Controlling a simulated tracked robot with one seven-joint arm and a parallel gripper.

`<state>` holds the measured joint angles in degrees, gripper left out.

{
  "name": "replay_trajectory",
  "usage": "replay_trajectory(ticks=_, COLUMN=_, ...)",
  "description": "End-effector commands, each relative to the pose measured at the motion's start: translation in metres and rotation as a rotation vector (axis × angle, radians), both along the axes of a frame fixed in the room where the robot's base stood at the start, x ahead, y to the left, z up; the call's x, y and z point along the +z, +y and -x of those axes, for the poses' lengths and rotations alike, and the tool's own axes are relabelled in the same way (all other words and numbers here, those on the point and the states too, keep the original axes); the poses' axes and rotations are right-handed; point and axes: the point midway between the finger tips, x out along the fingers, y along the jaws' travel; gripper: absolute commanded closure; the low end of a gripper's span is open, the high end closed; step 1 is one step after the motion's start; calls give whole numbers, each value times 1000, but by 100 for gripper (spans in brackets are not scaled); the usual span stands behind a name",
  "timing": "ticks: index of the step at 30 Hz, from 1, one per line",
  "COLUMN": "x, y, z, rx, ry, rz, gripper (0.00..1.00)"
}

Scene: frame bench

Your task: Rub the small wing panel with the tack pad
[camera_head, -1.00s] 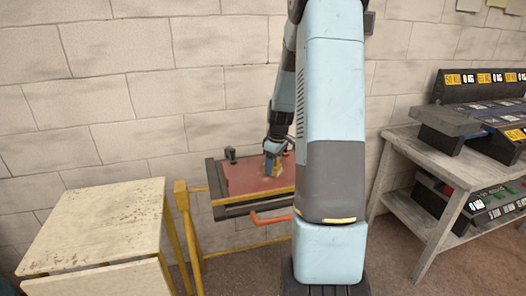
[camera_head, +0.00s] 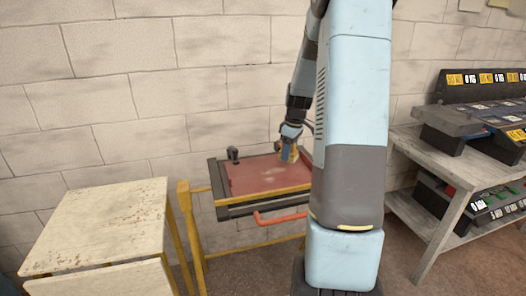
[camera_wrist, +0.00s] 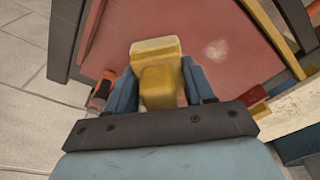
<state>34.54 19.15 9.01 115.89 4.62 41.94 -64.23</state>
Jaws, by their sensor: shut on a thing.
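The small wing panel (camera_head: 248,178) is a flat, dull red sheet in a dark and yellow frame on the bench by the wall. Pale smudges show near its middle. The panel also fills the upper part of the wrist view (camera_wrist: 240,75), with one pale patch right of the pad. My gripper (camera_head: 289,155) is at the panel's far right part, partly beside my arm. It is shut on the yellow tack pad (camera_wrist: 156,48), which sits between the blue fingers over the panel. I cannot tell whether the pad touches the surface.
A black clamp (camera_head: 232,153) stands on the frame's far left edge. A red-orange handle (camera_head: 280,218) sticks out at the front. A worn cream table (camera_head: 100,220) stands at left, and a grey shelf bench (camera_head: 425,150) with dark bins at right. My arm hides the frame's right end.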

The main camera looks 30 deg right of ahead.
Motion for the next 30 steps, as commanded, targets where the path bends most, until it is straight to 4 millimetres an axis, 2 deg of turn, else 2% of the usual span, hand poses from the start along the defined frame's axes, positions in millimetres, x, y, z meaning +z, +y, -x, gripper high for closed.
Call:
replay_trajectory(ticks=6, x=20, y=4, z=-2, rx=8, ry=-1, rz=0, gripper=91)
replay_trajectory(ticks=12, x=31, y=7, z=-3, rx=12, ry=0, rz=0, gripper=91)
replay_trajectory(ticks=30, x=33, y=8, z=-3, rx=13, ry=0, rz=0, gripper=91)
